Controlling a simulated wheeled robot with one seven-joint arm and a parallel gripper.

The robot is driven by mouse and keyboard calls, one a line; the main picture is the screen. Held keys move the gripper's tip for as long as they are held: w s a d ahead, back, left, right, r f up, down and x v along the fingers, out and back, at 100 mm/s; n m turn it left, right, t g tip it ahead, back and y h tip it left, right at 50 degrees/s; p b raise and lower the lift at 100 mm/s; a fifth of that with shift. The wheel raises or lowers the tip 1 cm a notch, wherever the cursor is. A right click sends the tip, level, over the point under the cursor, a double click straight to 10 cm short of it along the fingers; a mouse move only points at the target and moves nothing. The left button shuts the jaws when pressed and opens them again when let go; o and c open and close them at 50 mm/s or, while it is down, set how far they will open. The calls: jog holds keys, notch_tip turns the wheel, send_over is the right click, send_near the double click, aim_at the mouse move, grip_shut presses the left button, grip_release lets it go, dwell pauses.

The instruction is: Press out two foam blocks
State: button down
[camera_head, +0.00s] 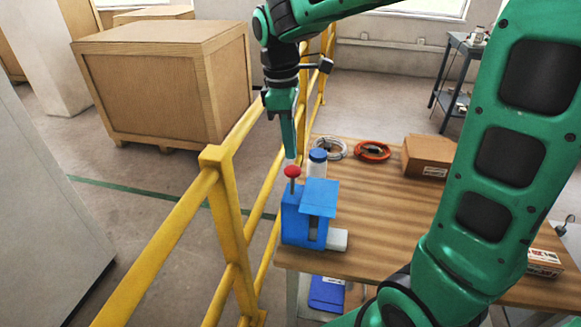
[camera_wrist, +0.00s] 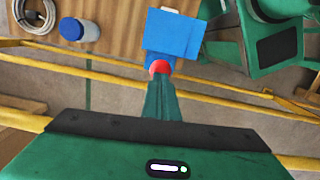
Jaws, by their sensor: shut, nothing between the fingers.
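A blue press machine (camera_head: 303,229) with a red knob (camera_head: 292,171) on a short stem stands at the near left corner of the wooden table (camera_head: 387,223). A white foam block (camera_head: 337,240) lies at the foot of the press, on its right side. My gripper (camera_head: 292,156) is shut and empty, pointing down just above the red knob. In the wrist view the fingertips (camera_wrist: 160,82) overlap the edge of the red knob (camera_wrist: 160,67), with the blue press (camera_wrist: 173,37) beyond. Whether the tips touch the knob, I cannot tell. A second foam block is not clearly visible.
A white bottle with a blue cap (camera_head: 317,157) stands behind the press. A white cable coil (camera_head: 331,148), a red coil (camera_head: 372,151) and a cardboard box (camera_head: 428,157) lie farther back. A yellow railing (camera_head: 229,209) runs close along the table's left side.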

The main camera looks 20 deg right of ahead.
aim_at(290, 167)
jog(key=shift+d+f, duration=0.1)
jog(key=shift+f, duration=1.2)
jog(key=shift+f, duration=3)
jog(key=a, duration=0.1)
jog(key=w+a+r, duration=0.1)
jog(key=shift+w+a, duration=0.2)
jog(key=shift+a, duration=0.1)
notch_tip(290, 167, up, 11)
jog(key=shift+w+a, duration=0.4)
jog(key=shift+a, duration=0.05)
jog(key=shift+f, duration=0.1)
